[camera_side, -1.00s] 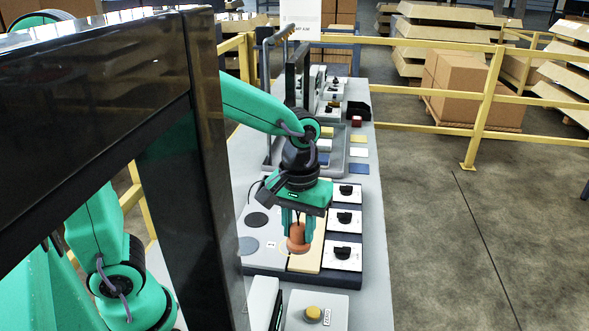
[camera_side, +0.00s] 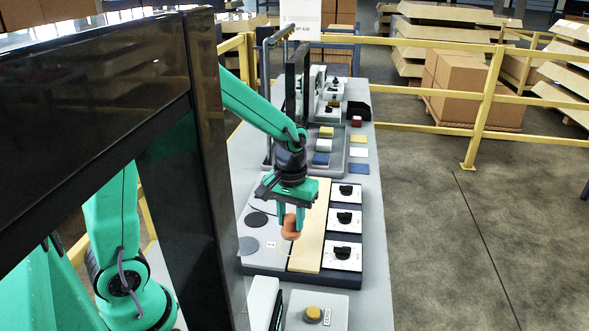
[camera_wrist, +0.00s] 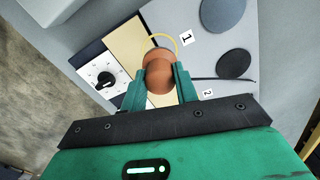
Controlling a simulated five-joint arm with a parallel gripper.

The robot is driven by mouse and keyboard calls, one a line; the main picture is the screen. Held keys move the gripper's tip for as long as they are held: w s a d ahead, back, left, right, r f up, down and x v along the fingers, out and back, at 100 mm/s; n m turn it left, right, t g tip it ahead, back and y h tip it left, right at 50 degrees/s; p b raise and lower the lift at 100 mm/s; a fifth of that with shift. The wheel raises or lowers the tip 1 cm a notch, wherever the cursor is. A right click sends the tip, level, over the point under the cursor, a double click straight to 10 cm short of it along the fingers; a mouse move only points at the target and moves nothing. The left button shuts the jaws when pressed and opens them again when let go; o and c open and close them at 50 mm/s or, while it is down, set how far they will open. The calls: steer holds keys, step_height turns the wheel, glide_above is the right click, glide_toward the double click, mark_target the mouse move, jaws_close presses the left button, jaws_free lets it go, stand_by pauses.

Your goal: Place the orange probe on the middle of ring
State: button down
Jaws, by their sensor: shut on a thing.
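The orange probe (camera_side: 291,230) is held between the green fingers of my gripper (camera_side: 290,220), above the board with the tan strip. In the wrist view the probe (camera_wrist: 159,72) sits between the fingertips (camera_wrist: 160,84), which are shut on it. A thin yellow ring (camera_wrist: 174,37) shows partly beyond the probe, beside the label "1"; the probe covers the rest of it. In the side view only a faint arc of the ring (camera_side: 283,249) shows below the probe. I cannot tell the exact gap between probe and board.
A dark disc (camera_side: 257,219) and a grey disc (camera_side: 248,245) lie on the board left of the probe. The tan strip (camera_side: 312,235) and several dial panels (camera_side: 343,253) are to the right. A box with a yellow button (camera_side: 313,313) stands in front.

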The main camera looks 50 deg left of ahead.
mark_target(291, 231)
steer(key=shift+f, duration=2)
steer(key=shift+f, duration=0.15)
steer(key=c, duration=1.1)
jaws_free()
step_height(291, 231, up, 12)
steer(key=shift+r, duration=0.2)
